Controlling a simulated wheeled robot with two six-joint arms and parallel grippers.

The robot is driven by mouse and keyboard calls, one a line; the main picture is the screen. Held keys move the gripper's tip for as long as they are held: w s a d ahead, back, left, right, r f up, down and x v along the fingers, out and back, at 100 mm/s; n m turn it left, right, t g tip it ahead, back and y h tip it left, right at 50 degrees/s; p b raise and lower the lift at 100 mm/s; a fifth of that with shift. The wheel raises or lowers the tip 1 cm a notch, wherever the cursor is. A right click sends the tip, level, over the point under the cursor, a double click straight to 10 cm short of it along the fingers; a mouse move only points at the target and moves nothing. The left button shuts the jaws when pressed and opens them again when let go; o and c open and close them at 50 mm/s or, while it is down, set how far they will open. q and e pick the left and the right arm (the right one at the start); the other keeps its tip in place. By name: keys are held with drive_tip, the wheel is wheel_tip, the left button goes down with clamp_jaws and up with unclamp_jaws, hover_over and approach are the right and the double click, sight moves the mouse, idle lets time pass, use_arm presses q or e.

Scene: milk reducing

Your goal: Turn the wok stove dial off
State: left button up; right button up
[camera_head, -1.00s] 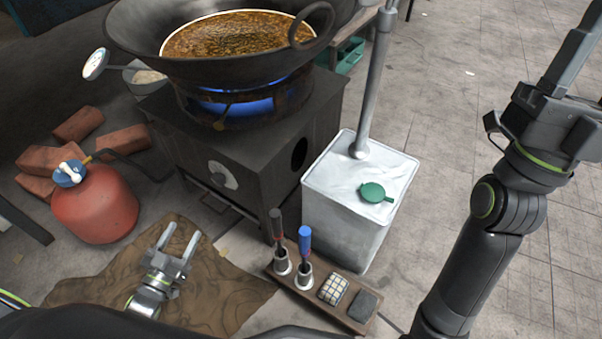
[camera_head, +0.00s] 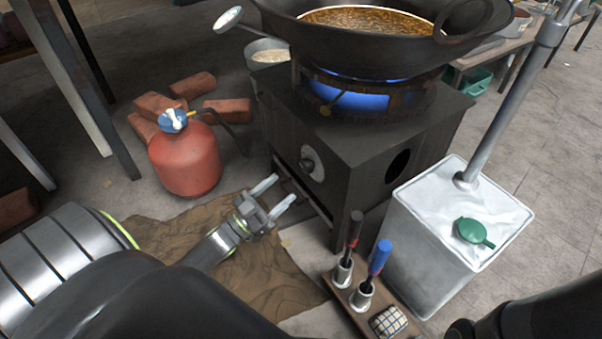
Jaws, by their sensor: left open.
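The wok stove (camera_head: 365,160) is a dark metal box with a blue flame burning under the wok (camera_head: 400,48), which holds brown liquid. The stove dial (camera_head: 311,164) is a dark knob on a pale round plate on the stove's front left face. My left gripper (camera_head: 278,192) is open and empty, below and to the left of the dial and apart from it, with its fingers pointing up and right. My right gripper is out of view; only a dark part of my right arm shows at the bottom right corner.
A red gas cylinder (camera_head: 186,160) with a blue-topped valve stands left of the stove, near several bricks (camera_head: 227,112). A brown cloth (camera_head: 180,232) lies on the floor.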

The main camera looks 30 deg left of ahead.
sight(304, 168)
use_arm(q)
drive_tip(key=b+x, duration=0.2)
drive_tip(key=x, duration=0.6)
drive_tip(key=shift+c, duration=0.2)
drive_tip(key=c, duration=0.9)
